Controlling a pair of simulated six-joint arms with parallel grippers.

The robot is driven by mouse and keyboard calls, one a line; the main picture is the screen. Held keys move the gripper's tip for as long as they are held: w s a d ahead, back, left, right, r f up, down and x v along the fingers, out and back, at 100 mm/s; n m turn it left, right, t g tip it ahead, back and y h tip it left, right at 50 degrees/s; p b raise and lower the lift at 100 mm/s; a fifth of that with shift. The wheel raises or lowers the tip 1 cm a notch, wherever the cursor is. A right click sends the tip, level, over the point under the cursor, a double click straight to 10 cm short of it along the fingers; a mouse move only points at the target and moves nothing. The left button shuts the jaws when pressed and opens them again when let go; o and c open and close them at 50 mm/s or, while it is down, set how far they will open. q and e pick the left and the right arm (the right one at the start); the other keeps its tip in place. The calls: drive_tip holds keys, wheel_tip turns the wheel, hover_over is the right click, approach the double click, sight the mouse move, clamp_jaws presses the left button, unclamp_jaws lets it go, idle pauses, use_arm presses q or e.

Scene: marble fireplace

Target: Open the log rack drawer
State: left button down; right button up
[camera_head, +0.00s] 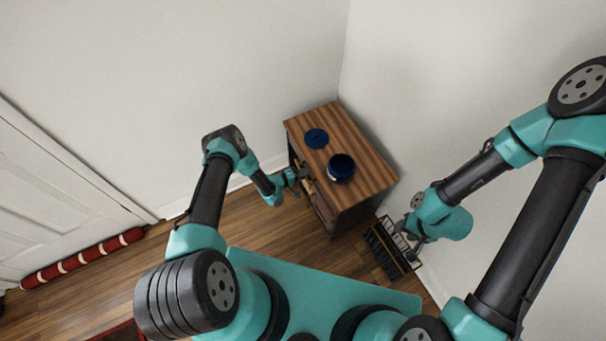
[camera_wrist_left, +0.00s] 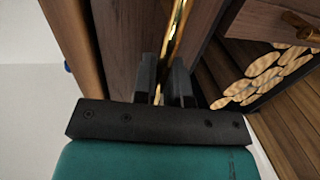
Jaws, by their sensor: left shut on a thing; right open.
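The log rack is a wooden cabinet (camera_head: 362,150) with a brown striped top and dark sides, standing in the corner. My left gripper (camera_head: 301,180) is at its front face, below the top's front edge. In the left wrist view, my left gripper (camera_wrist_left: 166,88) is shut on a long brass handle (camera_wrist_left: 178,34) in front of a wooden panel. Another wooden front (camera_wrist_left: 262,20) with a brass knob (camera_wrist_left: 299,22) shows at upper right, above stacked logs (camera_wrist_left: 262,76). I cannot tell how far any drawer stands out. My right gripper (camera_head: 411,250) is open at the cabinet's right.
A blue bowl (camera_head: 341,168) and a blue round lid or plate (camera_head: 316,138) sit on the cabinet top. A black wire rack (camera_head: 385,255) stands on the floor by my right gripper. A red-and-white roll (camera_head: 82,258) lies by the door.

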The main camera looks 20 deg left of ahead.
idle(0.3)
use_arm(q)
drive_tip(key=f+v, duration=0.3)
drive_tip(key=v, duration=1.4)
drive_tip(key=shift+s+a, duration=0.4)
drive_tip(key=shift+a, duration=0.05)
drive_tip(key=shift+f, duration=0.1)
drive_tip(key=c, duration=1.2)
unclamp_jaws()
drive_tip(key=v, duration=1.7)
drive_tip(key=shift+s, duration=0.15)
drive_tip(key=shift+a, duration=0.1)
